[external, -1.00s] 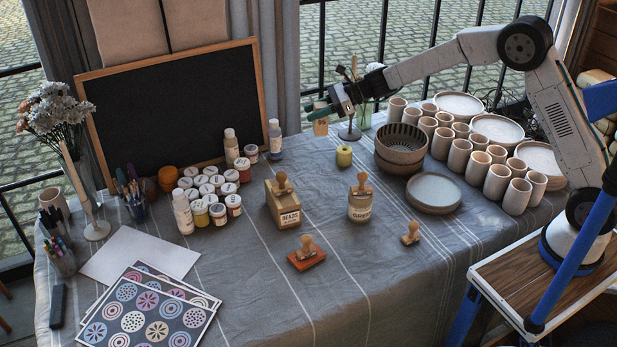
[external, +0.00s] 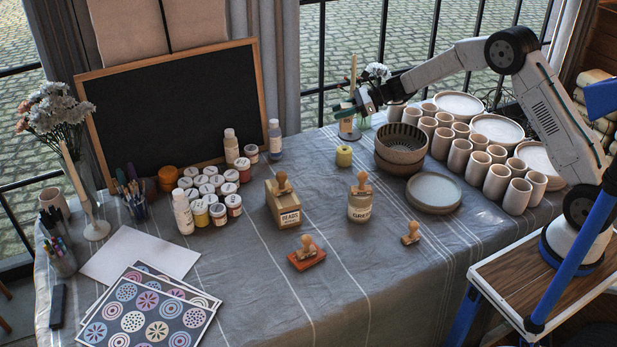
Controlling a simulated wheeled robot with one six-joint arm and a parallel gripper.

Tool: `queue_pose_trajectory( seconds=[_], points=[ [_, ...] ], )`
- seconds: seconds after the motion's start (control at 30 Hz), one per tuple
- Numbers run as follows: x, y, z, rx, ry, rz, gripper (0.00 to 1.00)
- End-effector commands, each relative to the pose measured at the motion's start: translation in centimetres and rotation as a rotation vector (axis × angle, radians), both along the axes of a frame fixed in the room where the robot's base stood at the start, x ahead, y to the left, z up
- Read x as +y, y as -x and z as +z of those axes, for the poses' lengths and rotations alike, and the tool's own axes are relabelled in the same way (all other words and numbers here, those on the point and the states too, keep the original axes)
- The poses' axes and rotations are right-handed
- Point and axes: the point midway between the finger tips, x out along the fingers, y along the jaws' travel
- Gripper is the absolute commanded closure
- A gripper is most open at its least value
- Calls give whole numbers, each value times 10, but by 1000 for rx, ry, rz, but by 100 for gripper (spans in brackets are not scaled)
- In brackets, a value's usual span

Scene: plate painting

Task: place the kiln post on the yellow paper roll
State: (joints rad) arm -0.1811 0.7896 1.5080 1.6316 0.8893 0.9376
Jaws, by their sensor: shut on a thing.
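The yellow paper roll (external: 344,157) stands upright on the grey cloth, left of the stacked bowls. My gripper (external: 347,110) is at the far side of the table, above and slightly behind the roll in the picture. It is shut on a small beige block, which looks like the kiln post (external: 346,127). The post hangs below the fingers and appears apart from the roll. The fingers hide its top, and its exact height above the cloth is hard to tell.
A candle holder (external: 353,137) stands close behind the post. Stacked bowls (external: 400,148) and many cups (external: 459,157) crowd the right. A bottle (external: 275,140) stands left. Stamps and a jar (external: 360,207) sit in front, with bare cloth around the roll.

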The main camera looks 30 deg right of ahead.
Motion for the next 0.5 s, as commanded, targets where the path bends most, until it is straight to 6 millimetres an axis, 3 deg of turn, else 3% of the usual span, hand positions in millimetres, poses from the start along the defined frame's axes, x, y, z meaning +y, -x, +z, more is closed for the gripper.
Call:
queue_pose_trajectory(
  seconds=[0.1, 0.5],
  points=[
    [0, 0, -24, 3, 0, 0, 95],
    [0, 1, -68, 4, 1, 0, 95]
  ],
)
